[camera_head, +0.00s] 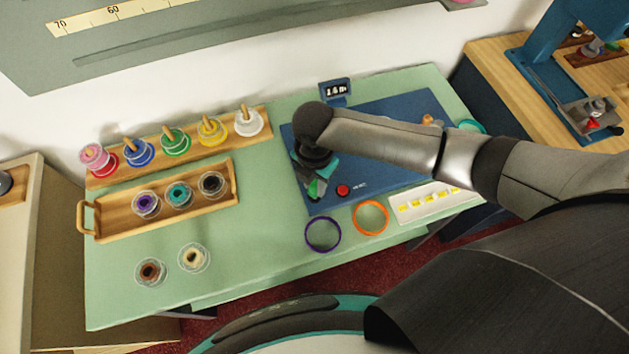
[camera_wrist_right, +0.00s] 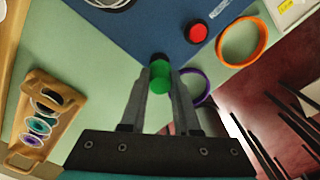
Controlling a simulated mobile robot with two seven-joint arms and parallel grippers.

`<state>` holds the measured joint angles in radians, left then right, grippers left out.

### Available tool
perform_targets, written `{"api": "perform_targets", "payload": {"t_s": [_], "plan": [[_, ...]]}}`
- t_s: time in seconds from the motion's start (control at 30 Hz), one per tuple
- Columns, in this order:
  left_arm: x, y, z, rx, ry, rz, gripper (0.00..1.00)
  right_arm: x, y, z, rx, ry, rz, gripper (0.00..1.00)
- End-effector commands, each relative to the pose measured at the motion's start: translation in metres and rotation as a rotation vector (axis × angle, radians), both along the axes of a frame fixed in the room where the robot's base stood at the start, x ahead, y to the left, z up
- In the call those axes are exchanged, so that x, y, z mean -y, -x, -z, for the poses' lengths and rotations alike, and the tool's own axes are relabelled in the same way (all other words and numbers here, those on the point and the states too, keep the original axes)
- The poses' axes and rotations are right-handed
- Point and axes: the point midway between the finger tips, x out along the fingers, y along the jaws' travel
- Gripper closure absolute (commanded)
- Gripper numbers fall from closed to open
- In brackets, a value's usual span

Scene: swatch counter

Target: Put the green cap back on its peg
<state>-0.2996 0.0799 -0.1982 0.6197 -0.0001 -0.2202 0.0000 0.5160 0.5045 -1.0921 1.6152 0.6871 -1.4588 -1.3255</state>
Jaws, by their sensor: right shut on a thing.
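My right gripper (camera_head: 312,185) is shut on the green cap (camera_head: 314,189), above the front left part of the blue mat (camera_head: 327,203). In the right wrist view the green cap (camera_wrist_right: 160,75) sits between the two fingertips (camera_wrist_right: 161,82), its rounded top and side showing. A wooden rack (camera_head: 188,148) at the back left bears a row of upright wooden pegs with coloured spools. The green spool (camera_head: 175,142) is in the middle of that row, around its peg (camera_head: 172,134). Which peg is the cap's own, I cannot tell. My left gripper is out of view.
A handled wooden tray (camera_head: 106,227) holds several spools in front of the rack. Two loose spools stand at the front left. A red button (camera_head: 342,190), a purple ring (camera_head: 323,234) and an orange ring (camera_head: 371,217) lie near the cap. The green counter between tray and mat is clear.

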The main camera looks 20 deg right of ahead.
Motion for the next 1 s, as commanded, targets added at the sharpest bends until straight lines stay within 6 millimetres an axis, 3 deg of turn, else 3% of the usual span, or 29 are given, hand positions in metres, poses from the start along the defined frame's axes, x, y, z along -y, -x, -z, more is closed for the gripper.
{"api": "perform_targets", "payload": {"t_s": [1.0], "plan": [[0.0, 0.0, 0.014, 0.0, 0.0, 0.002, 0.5, 0.0, 0.0, 0.023, 0.0, 0.0, 0.0, 1.0]]}}
